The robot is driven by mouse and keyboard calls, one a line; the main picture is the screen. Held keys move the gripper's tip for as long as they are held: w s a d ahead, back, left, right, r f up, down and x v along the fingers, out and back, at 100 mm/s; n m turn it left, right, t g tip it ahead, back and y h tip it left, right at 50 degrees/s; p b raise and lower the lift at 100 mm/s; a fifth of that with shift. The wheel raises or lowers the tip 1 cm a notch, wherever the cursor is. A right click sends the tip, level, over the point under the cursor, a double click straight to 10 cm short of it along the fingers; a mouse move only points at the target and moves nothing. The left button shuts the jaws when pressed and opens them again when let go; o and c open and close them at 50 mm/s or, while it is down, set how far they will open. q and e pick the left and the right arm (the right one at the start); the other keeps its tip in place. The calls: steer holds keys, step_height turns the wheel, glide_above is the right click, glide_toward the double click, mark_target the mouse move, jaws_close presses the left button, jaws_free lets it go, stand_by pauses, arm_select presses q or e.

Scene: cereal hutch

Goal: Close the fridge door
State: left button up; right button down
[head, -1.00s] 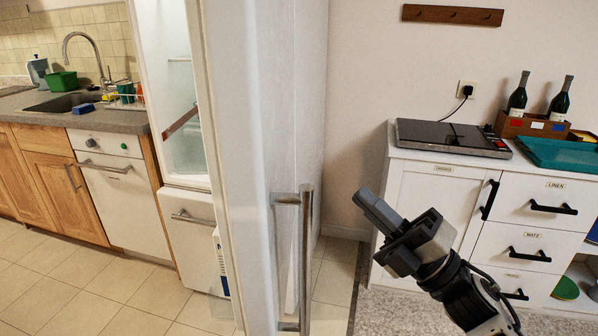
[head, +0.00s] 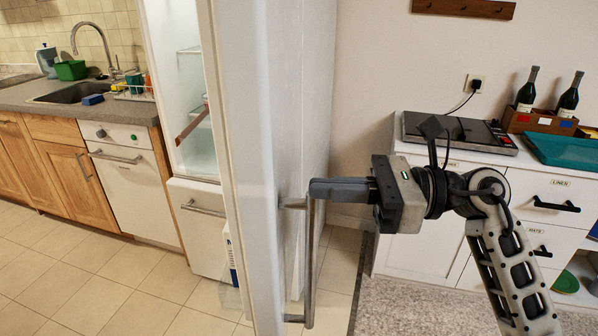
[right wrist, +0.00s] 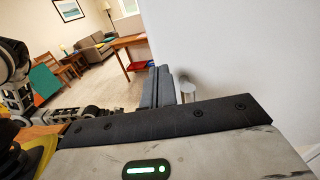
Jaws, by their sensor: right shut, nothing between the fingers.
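The white fridge door (head: 245,150) stands open, swung out toward me, with its edge and outer face showing in the head view. Its metal bar handle (head: 310,265) runs upright on the outer face. The fridge interior (head: 192,95) shows to the left of the door. My right gripper (head: 314,189) is shut and empty, its fingers pointing left at the top of the handle. The fingers overlap the handle in the picture; I cannot tell whether they touch it. In the right wrist view the shut fingers (right wrist: 158,87) are beside the door's white face (right wrist: 240,50). My left gripper is not in view.
A white cabinet (head: 425,240) with a dark hotplate (head: 455,130), bottles and a teal tray (head: 565,148) stands at the right. A counter with a sink (head: 70,92) is at the left. Tiled floor lies open before the fridge. A fridge drawer (head: 203,225) is below the interior.

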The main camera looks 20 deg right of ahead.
mark_target(275, 186)
steer(key=p+x, duration=0.1)
steer(key=x, duration=0.2)
steer(key=shift+w+a+r, duration=0.1)
steer(key=shift+w+a, duration=0.05)
steer(key=shift+a, duration=0.15)
steer(key=shift+w+a, duration=0.1)
steer(key=shift+a, duration=0.2)
steer(key=shift+w, duration=0.1)
